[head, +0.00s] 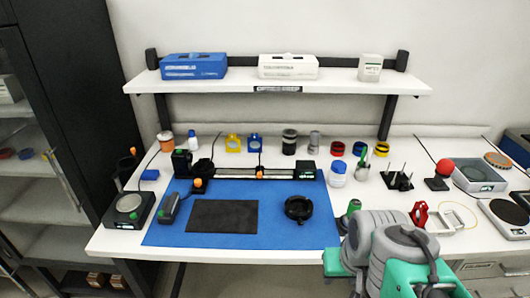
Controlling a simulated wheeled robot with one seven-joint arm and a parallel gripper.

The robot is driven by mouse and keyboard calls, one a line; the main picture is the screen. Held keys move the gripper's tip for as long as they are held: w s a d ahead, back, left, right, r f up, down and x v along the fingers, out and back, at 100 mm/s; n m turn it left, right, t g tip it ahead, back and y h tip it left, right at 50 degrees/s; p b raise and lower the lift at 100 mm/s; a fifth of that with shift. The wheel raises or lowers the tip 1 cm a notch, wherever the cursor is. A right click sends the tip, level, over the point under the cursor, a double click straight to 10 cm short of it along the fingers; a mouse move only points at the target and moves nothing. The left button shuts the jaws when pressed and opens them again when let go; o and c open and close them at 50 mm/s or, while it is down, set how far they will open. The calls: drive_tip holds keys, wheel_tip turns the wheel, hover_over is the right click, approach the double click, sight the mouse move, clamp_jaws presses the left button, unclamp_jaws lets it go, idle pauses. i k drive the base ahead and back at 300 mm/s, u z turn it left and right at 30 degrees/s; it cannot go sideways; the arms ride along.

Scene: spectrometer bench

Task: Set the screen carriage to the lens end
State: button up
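A dark optical rail (232,176) with a pale strip along it lies across the back of the blue mat. A small carriage with an orange knob (260,174) and a thin upright post sits on the rail, a little right of its middle. A black block (308,171) stands at the rail's right end. Black upright parts (182,162) stand at its left end, with another orange knob (197,182) just in front. I cannot tell which end bears the lens. My grey and green arm shows at the lower right, clear of the rail; I cannot make out its fingers.
The blue mat (275,228) carries a black pad (222,216), a black ring-shaped part (298,208) and a dark handheld device (169,208). Several bottles and small parts stand behind the rail. A shelf (225,87) with boxes hangs above the bench. The mat's front is mostly free.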

sight(259, 170)
drive_tip(key=k, duration=0.6)
drive_tip(key=u, duration=0.55)
drive_tip(key=i, duration=0.6)
drive_tip(key=u, duration=0.65)
drive_tip(key=i, duration=0.8)
